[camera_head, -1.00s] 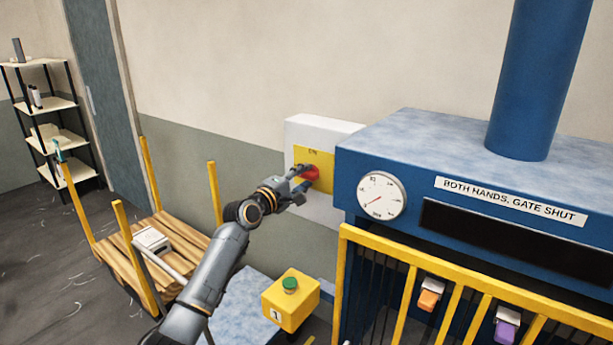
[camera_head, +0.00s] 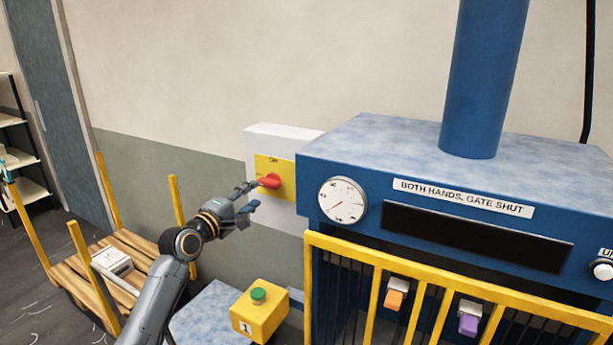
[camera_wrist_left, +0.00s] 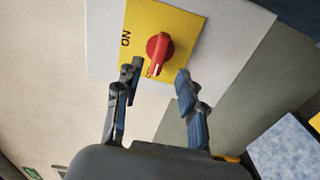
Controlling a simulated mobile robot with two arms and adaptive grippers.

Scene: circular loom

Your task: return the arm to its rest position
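My left gripper (camera_head: 250,196) is in front of the white wall box (camera_head: 255,140), just left of its red rotary knob (camera_head: 270,181). The knob sits on a yellow plate (camera_head: 288,185) marked ON. In the left wrist view, the two fingers of the left gripper (camera_wrist_left: 157,84) are spread apart with nothing between them. The red knob (camera_wrist_left: 159,47) shows beyond the fingertips, apart from them. My right gripper is not in view.
The blue machine (camera_head: 340,150) with a dial (camera_head: 342,201) and yellow gate (camera_head: 420,265) stands to the right. A yellow button box (camera_head: 260,318) with a green button is below the arm. A wooden pallet (camera_head: 75,288) with yellow posts stands left.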

